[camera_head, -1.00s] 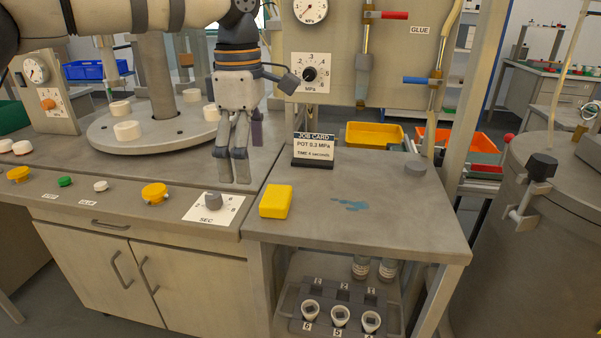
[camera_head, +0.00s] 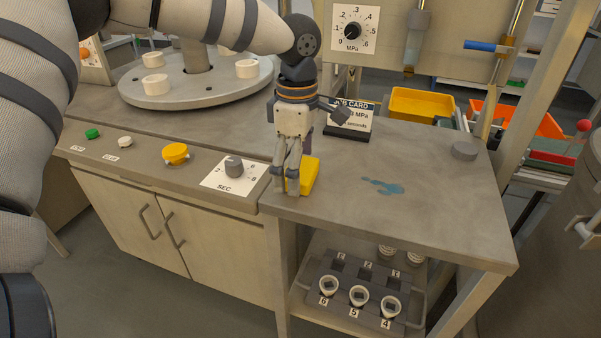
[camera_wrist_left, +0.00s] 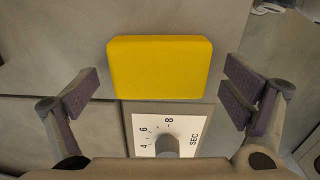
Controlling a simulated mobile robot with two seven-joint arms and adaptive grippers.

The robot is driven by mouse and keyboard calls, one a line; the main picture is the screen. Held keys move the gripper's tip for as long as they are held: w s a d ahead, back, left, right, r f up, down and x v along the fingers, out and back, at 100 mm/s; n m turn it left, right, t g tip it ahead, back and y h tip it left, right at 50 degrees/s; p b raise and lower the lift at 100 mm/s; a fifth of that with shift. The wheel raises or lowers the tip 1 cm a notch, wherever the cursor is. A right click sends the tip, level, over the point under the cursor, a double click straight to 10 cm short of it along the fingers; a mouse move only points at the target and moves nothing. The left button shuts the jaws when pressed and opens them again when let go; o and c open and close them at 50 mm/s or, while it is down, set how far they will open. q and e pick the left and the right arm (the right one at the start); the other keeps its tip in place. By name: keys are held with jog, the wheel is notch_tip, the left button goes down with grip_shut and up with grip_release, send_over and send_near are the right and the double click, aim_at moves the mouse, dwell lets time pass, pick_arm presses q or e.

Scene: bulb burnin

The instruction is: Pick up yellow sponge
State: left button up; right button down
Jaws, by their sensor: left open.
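The yellow sponge (camera_head: 309,176) lies on the grey bench top near its left front corner, beside the SEC dial plate. In the head view my left gripper (camera_head: 287,188) points down just in front of it and partly hides it. In the left wrist view the sponge (camera_wrist_left: 160,66) shows whole, ahead of and between the two spread fingers (camera_wrist_left: 160,100). The fingers are open, with a gap on both sides of the sponge. I cannot tell whether they touch the bench. My right gripper is not in view.
The SEC dial (camera_head: 235,166) stands close to my left gripper. A blue stain (camera_head: 382,187) and a grey puck (camera_head: 464,151) are on the bench. A rack with cups (camera_head: 358,297) sits on the shelf below.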

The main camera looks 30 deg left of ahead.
pick_arm(q)
jog(key=c, duration=1)
jog(key=shift+c, duration=0.2)
jog(key=shift+r, duration=0.25)
notch_tip(320, 180, up, 3)
jog(key=shift+w+f, duration=0.1)
jog(key=shift+f, duration=0.1)
jog(key=s+d+r+p, duration=0.2)
jog(key=s+d+r, duration=0.1)
jog(key=s+r, duration=0.7)
jog(key=s, duration=0.3)
jog(key=shift+s+d, duration=0.3)
jog(key=shift+d, duration=0.1)
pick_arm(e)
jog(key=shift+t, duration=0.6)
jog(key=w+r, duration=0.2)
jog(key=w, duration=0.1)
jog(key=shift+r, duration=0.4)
pick_arm(q)
jog(key=shift+o, duration=0.4)
